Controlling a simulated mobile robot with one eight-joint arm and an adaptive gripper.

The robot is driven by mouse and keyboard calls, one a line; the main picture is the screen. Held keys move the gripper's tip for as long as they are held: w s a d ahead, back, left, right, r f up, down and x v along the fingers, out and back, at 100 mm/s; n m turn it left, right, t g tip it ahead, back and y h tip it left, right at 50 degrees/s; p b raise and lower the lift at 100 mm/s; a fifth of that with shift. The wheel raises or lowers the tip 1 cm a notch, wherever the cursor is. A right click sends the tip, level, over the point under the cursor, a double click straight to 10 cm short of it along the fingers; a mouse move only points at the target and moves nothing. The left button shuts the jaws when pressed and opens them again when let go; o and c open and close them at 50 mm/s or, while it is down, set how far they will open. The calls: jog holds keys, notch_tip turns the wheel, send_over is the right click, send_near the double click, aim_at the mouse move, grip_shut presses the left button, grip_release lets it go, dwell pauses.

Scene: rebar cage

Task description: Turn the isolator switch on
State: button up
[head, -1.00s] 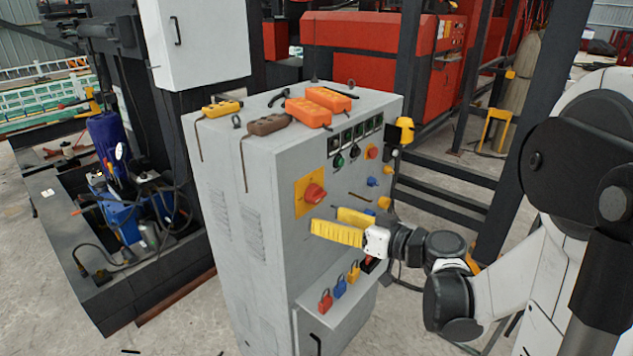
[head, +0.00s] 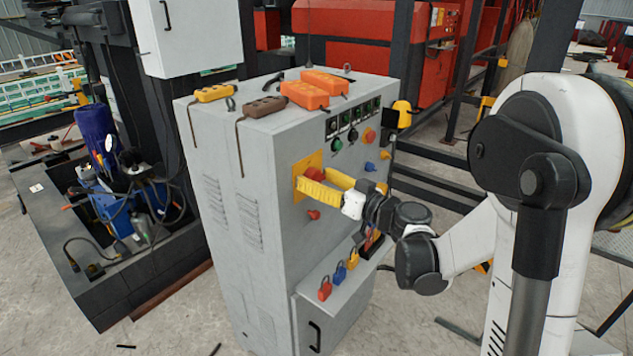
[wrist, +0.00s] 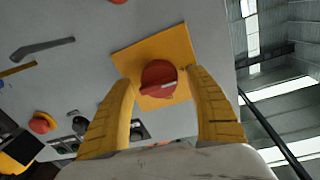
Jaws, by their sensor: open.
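The isolator switch is a red rotary knob (wrist: 159,76) on a square yellow plate (wrist: 135,60) on the grey cabinet's front. In the head view the plate (head: 301,168) shows behind my fingers, and the knob (head: 314,173) is partly hidden. My gripper (head: 314,180) is open in front of the switch. In the wrist view its two yellow fingers (wrist: 160,82) stand on either side of the knob, with gaps on both sides. I cannot tell how far the fingertips are from the plate. A small pale mark shows on the knob's lower right.
The grey cabinet (head: 225,250) carries orange boxes (head: 305,94) on top. Buttons and lamps sit right of the switch, and another red knob (head: 313,214) is below it. A lower ledge holds red and blue padlocks (head: 325,289). A yellow-and-black device (head: 401,114) hangs at the cabinet's right edge.

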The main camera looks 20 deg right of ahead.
jog(key=c, duration=1.2)
jog(key=shift+m, duration=0.3)
jog(key=m, duration=0.3)
jog(key=shift+m, duration=0.3)
jog(key=m, duration=0.4)
jog(key=shift+w+d+g, duration=0.1)
jog(key=shift+d+g, duration=0.05)
jog(key=shift+g, duration=0.25)
jog(key=m, duration=0.4)
jog(key=shift+f+m, duration=0.1)
jog(key=shift+m, duration=0.2)
jog(key=shift+w+m+g+y, duration=0.1)
jog(key=shift+m+g+y, duration=0.3)
jog(key=shift+m, duration=1.7)
